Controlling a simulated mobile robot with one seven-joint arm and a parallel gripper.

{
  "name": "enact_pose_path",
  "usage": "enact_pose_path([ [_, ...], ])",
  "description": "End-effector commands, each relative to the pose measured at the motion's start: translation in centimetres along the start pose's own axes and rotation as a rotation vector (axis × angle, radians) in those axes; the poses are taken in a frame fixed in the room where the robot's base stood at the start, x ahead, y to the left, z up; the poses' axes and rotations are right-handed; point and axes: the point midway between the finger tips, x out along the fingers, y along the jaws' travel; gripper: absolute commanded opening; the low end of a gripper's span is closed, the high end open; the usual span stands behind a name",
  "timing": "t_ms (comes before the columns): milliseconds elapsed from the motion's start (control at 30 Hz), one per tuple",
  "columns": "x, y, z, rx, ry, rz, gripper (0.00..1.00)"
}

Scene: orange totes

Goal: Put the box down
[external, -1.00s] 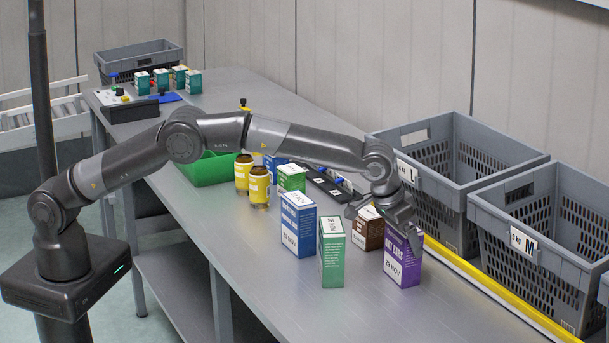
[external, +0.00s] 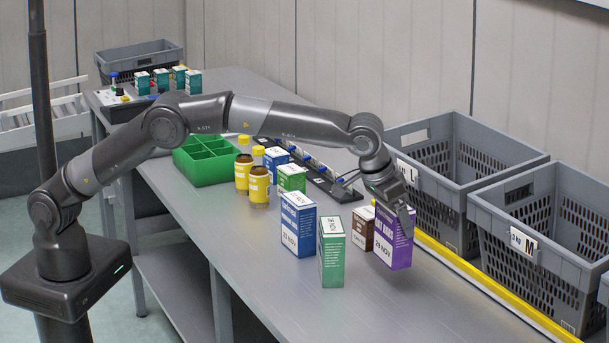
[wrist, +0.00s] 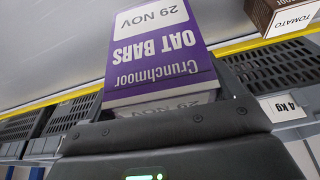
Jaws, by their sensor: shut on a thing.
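The purple and white oat bars box (external: 393,243) is in my gripper (external: 397,207) over the right part of the grey table. The fingers are shut on its upper end. It looks upright and a little above the table, but the gap under it is hard to judge. In the wrist view the box (wrist: 160,52) fills the upper middle with its print upside down. The dark gripper body (wrist: 165,125) covers its near end.
A brown box (external: 362,230) stands close left of the held box, with a green box (external: 331,252) and a blue box (external: 298,225) further left. Grey crates L (external: 465,170) and M (external: 550,255) stand behind a yellow edge strip (external: 470,272). The front right table is bare.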

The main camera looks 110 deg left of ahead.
Motion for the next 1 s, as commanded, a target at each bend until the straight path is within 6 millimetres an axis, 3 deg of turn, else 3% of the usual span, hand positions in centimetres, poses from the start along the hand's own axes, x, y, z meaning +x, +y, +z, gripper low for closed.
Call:
enact_pose_path([
  [33,-1.3,0.8,0.7,0.002,0.003,0.003,0.55],
  [200,-4.0,2.3,2.5,0.001,0.002,0.003,0.55],
  [467,-6.6,4.4,5.0,0.027,0.001,0.014,0.55],
  [800,-10.9,9.9,14.4,0.232,-0.001,0.098,0.55],
  [900,-11.4,10.5,16.0,0.267,0.001,0.112,0.55],
  [1000,-11.0,10.5,16.3,0.282,0.0,0.116,0.55],
])
